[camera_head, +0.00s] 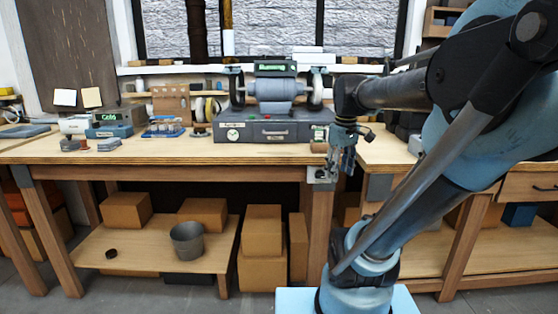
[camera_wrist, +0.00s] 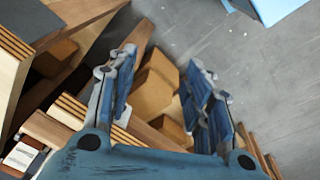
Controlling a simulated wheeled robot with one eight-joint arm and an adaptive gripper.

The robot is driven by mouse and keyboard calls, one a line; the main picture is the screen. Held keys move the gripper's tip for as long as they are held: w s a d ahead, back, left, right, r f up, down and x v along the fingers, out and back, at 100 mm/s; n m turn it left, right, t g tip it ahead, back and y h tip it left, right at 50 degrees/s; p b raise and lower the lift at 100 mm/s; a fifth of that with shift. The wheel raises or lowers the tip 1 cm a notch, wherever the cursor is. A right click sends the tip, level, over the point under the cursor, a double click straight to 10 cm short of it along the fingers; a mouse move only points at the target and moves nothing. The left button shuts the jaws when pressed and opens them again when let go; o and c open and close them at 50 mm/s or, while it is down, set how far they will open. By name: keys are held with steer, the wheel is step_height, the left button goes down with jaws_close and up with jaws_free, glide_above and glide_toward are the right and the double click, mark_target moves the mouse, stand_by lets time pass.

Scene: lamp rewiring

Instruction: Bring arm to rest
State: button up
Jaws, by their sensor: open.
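My gripper (camera_head: 340,160) hangs from my arm at the front edge of the wooden workbench (camera_head: 190,157), at the right in the camera_head view. In the camera_wrist view my gripper (camera_wrist: 160,100) has its two blue fingers spread apart. Nothing is held between them. Cardboard boxes (camera_wrist: 153,92) and grey floor show behind and below the fingers.
A grey bench machine (camera_head: 270,128) stands on the bench behind my gripper. Cardboard boxes (camera_head: 262,231) and a grey bucket (camera_head: 187,242) are under the bench. Grey floor lies open in front.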

steer(key=s+f+m, duration=0.6)
steer(key=s+f, duration=0.5)
steer(key=f, duration=0.4)
steer(key=shift+a+f+t, duration=0.15)
steer(key=shift+t, duration=0.25)
steer(key=shift+w+f, duration=0.2)
steer(key=shift+w, duration=0.25)
